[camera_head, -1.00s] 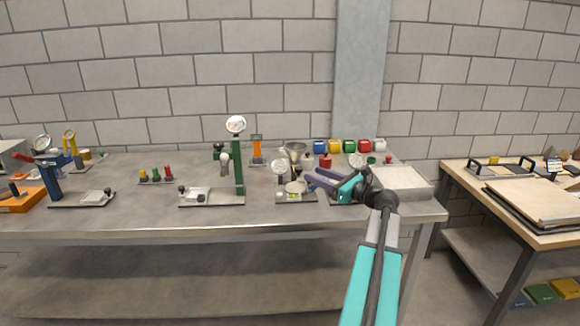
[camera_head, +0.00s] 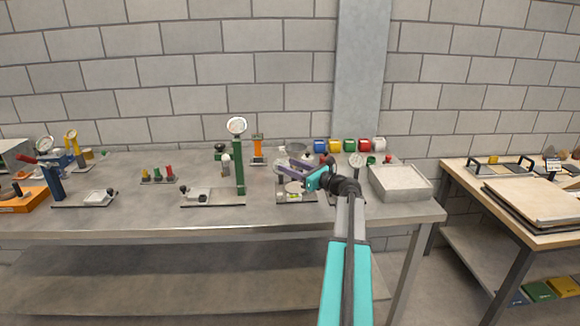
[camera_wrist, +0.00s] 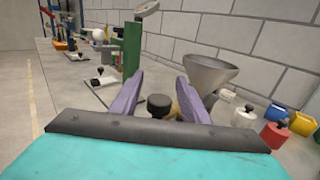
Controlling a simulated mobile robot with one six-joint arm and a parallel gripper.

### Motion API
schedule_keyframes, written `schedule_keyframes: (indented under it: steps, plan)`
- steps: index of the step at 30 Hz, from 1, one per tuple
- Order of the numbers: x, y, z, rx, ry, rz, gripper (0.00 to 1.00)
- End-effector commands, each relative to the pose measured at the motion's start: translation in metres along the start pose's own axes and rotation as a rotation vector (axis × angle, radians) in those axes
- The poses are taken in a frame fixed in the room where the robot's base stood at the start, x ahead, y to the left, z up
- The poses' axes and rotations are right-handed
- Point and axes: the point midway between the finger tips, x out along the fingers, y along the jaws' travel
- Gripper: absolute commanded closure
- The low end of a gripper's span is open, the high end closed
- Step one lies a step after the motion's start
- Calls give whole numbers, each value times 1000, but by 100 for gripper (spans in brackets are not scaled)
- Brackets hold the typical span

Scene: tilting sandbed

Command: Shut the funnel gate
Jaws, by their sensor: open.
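The metal funnel (camera_wrist: 208,74) stands just past the right finger in the wrist view; in the head view the funnel (camera_head: 297,149) rises behind my gripper. My gripper (camera_head: 284,165) has purple fingers and is over the funnel's small stand (camera_head: 296,197). In the wrist view my gripper (camera_wrist: 158,88) is open, with a dark round knob (camera_wrist: 158,105) showing between the fingers. A tan part lies beside the knob, half hidden by the right finger. I cannot tell whether the knob touches a finger. The gate itself cannot be clearly made out, nor its position.
A green post with a dial (camera_head: 238,126) stands left of my gripper. A grey tray (camera_head: 400,183) lies right of my arm. Several coloured cups (camera_head: 349,145) line the back. A small dial (camera_head: 357,160) stands close behind my wrist. The front bench strip is clear.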

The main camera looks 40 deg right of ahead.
Motion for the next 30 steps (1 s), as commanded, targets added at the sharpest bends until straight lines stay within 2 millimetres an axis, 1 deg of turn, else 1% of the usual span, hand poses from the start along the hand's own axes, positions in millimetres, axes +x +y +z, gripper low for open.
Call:
schedule_keyframes:
  steps: [3,10,11,15,18,25,30]
  plan:
    - [3,0,0,0,0,0,58]
    - [3,0,0,0,0,-1,58]
    - [3,0,0,0,0,-1,62]
    - [2,0,0,0,0,-1,85]
    - [2,0,0,0,0,-1,100]
    - [3,-2,0,0,0,-1,100]
    - [11,-11,0,0,0,-1,100]
